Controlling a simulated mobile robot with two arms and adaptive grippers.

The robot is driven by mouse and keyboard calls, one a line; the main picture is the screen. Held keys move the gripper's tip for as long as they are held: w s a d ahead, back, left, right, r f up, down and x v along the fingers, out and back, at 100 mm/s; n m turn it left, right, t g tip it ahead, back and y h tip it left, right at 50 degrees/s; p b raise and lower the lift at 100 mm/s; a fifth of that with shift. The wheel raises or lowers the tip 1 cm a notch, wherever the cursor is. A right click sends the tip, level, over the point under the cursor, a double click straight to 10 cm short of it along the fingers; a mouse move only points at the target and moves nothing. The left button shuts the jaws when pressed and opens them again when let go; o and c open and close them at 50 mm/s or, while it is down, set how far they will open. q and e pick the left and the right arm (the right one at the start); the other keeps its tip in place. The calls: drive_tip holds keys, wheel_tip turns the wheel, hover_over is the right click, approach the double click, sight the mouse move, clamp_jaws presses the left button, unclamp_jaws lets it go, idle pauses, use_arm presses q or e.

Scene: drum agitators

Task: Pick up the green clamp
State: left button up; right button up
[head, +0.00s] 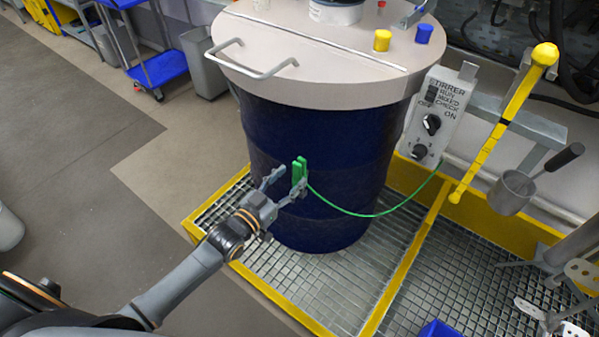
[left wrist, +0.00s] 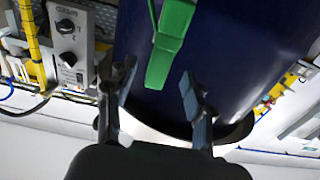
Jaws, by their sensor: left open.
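The green clamp (head: 299,170) is at the side of the dark blue drum (head: 312,135), with a green cable running from it to the right. My left gripper (head: 284,178) is open beside the clamp in the head view. In the left wrist view the clamp (left wrist: 170,42) is in front of the open left gripper (left wrist: 158,88), a little beyond the fingertips and between their lines. I cannot tell whether the fingers touch it. What holds the clamp at the drum is not clear. My right gripper is not in view.
The drum stands on a metal grating (head: 300,275) with a yellow rim. A stirrer control box (head: 435,112) is to its right, near a yellow bar (head: 505,120). Yellow and blue caps (head: 382,41) sit on the lid. Open floor (head: 80,150) lies at left.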

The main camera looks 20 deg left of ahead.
sight(296, 171)
use_arm(q)
drive_tip(key=x, duration=0.2)
drive_tip(key=p+x, duration=0.1)
drive_tip(key=x, duration=0.1)
drive_tip(key=shift+r, duration=0.35)
drive_tip(key=shift+w+d+f, duration=0.15)
drive_tip(key=shift+w+d, duration=0.05)
drive_tip(key=shift+w, duration=0.2)
drive_tip(key=shift+s, duration=0.1)
drive_tip(key=c, duration=0.3)
clamp_jaws()
